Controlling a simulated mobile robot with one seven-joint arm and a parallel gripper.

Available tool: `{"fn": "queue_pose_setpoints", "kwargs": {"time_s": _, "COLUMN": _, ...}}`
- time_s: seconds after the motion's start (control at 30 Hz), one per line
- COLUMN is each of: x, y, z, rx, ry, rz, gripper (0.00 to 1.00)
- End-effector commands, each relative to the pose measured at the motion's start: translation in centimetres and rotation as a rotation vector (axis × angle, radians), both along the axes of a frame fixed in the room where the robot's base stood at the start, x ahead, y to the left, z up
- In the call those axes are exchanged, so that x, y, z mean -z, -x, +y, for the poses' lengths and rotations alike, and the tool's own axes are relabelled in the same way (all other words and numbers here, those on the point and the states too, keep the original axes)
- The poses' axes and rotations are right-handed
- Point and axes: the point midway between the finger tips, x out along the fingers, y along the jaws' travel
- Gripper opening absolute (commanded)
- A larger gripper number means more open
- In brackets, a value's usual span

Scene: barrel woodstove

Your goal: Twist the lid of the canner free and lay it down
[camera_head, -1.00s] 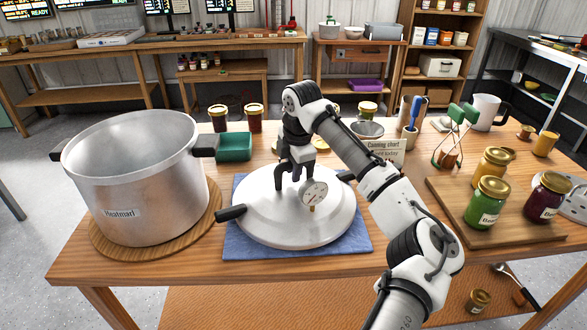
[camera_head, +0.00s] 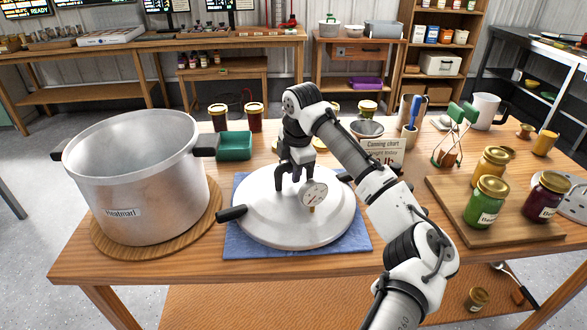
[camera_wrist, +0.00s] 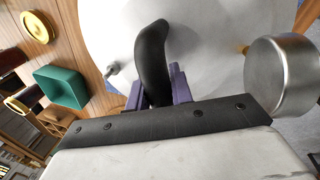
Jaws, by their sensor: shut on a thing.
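The large metal canner pot (camera_head: 140,185) stands open-topped at the left on a round wooden board. Its lid (camera_head: 265,215) lies flat on a blue cloth (camera_head: 240,245) to the right of the pot, apart from it. The lid has black side handles and a round pressure gauge (camera_head: 314,195). My gripper (camera_head: 294,182) is over the lid's middle, pointing down, and shut on the lid's black central handle. In the wrist view the curved black handle (camera_wrist: 152,55) is between the purple finger pads, with the pale lid (camera_wrist: 215,45) behind it.
A green tray (camera_head: 235,146) and jars with gold lids (camera_head: 255,117) stand behind the lid. A wooden board (camera_head: 500,222) with several filled jars is at the right. A canning chart card (camera_head: 383,153) stands behind my arm. A bare strip of table runs along the front edge.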

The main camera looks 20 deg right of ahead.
Motion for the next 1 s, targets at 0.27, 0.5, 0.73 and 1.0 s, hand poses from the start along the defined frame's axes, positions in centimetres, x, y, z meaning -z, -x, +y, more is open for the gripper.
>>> {"fn": "queue_pose_setpoints", "kwargs": {"time_s": 0.27, "x": 0.4, "y": 0.0, "z": 0.0, "rx": -0.001, "ry": -0.001, "rz": -0.003, "gripper": 0.00}}
{"fn": "queue_pose_setpoints", "kwargs": {"time_s": 0.5, "x": 0.8, "y": 0.0, "z": 0.0, "rx": -0.001, "ry": -0.001, "rz": -0.003, "gripper": 0.00}}
{"fn": "queue_pose_setpoints", "kwargs": {"time_s": 0.73, "x": 1.2, "y": 0.0, "z": 0.0, "rx": -0.001, "ry": 0.000, "rz": -0.003, "gripper": 0.00}}
{"fn": "queue_pose_setpoints", "kwargs": {"time_s": 1.0, "x": 1.4, "y": 0.0, "z": 0.0, "rx": -0.001, "ry": 0.000, "rz": -0.003, "gripper": 0.00}}
